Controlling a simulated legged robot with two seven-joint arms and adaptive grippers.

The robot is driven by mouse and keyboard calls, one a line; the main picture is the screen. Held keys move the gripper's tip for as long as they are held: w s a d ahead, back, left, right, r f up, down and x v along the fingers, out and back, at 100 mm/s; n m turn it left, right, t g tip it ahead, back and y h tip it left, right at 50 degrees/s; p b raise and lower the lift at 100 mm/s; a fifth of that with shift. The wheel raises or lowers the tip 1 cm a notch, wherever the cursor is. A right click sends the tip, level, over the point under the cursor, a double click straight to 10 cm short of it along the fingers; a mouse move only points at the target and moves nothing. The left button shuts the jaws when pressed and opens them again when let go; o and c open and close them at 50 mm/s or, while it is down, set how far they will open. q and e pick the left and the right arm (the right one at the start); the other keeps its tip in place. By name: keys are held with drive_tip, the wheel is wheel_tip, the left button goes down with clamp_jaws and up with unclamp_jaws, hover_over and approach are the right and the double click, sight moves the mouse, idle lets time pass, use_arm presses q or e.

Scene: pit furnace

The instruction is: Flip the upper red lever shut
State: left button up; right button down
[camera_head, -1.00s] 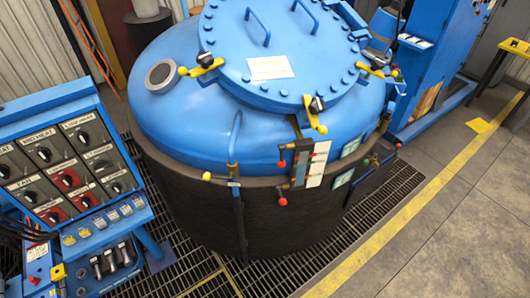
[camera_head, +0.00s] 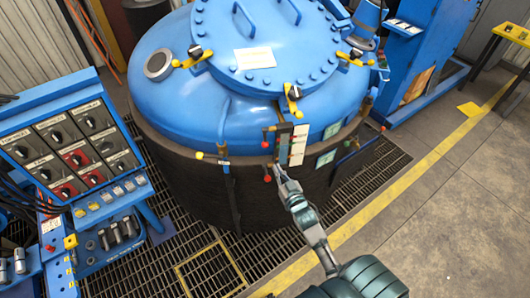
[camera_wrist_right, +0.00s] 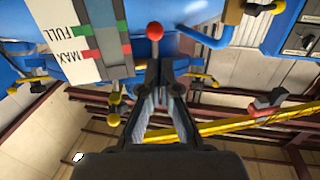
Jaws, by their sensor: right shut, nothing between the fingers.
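On the front of the blue furnace vessel, the upper red lever's knob (camera_head: 265,144) shows to the left of the gauge strip. A lower red knob (camera_head: 267,179) sits below it. My right gripper (camera_head: 278,169) is beside the lower red knob in the head view; I cannot tell if they touch. In the right wrist view the right gripper (camera_wrist_right: 157,62) has its fingertips together with nothing between them. A red knob (camera_wrist_right: 155,31) shows just past the tips there; which of the two it is, I cannot tell. My left gripper is not in view.
A white gauge plate (camera_wrist_right: 75,35) marked FULL and MAX is close left of the fingers in the wrist view. A yellow-knobbed lever (camera_head: 200,155) is left of the red ones. A switch panel (camera_head: 70,150) stands at left.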

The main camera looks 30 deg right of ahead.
approach(265, 138)
drive_tip(key=w+d+f, duration=0.1)
drive_tip(key=w+f, duration=0.3)
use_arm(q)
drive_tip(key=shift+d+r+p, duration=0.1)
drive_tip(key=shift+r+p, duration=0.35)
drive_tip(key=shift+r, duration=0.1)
use_arm(e)
drive_tip(key=shift+w+a, duration=0.45)
drive_tip(key=shift+w, duration=0.3)
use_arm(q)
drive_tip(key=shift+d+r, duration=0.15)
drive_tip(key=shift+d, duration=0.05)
use_arm(e)
drive_tip(key=shift+w+d+f, duration=0.55)
drive_tip(key=shift+w+d, duration=0.15)
drive_tip(key=shift+w, duration=0.05)
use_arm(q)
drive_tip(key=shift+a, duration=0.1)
use_arm(e)
drive_tip(key=shift+a+f, duration=0.1)
